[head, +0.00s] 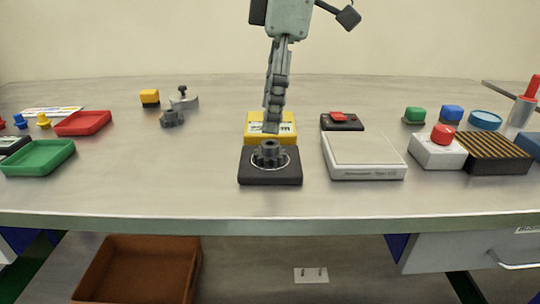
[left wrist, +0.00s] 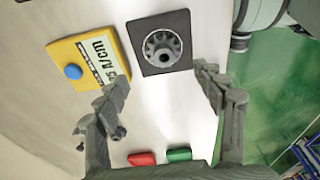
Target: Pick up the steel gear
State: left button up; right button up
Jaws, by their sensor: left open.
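A dark grey toothed gear (head: 268,153) with a raised hub sits on a black square pad (head: 270,180) near the front middle of the table. In the left wrist view the gear (left wrist: 162,48) lies on the pad (left wrist: 180,22), ahead of the fingertips. A second grey gear-like part (head: 172,119) stands farther left; I cannot tell which is steel. My left gripper (head: 272,128) points down, just behind and above the pad in the head view. In the left wrist view my left gripper (left wrist: 162,80) is open and empty. My right gripper is not seen.
A yellow meter (head: 256,121) stands right behind the pad. A white flat scale (head: 362,156) is close on its right. Red (head: 83,123) and green (head: 38,158) trays are at left. A red-button box (head: 437,152) is at right. Bare table lies left of the pad.

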aim_at(271, 143)
pick_arm(q)
jog(key=f, duration=0.5)
jog(key=shift+s+f, duration=0.2)
jog(key=shift+s, duration=0.1)
jog(key=shift+r, duration=0.1)
jog(key=c, duration=1.6)
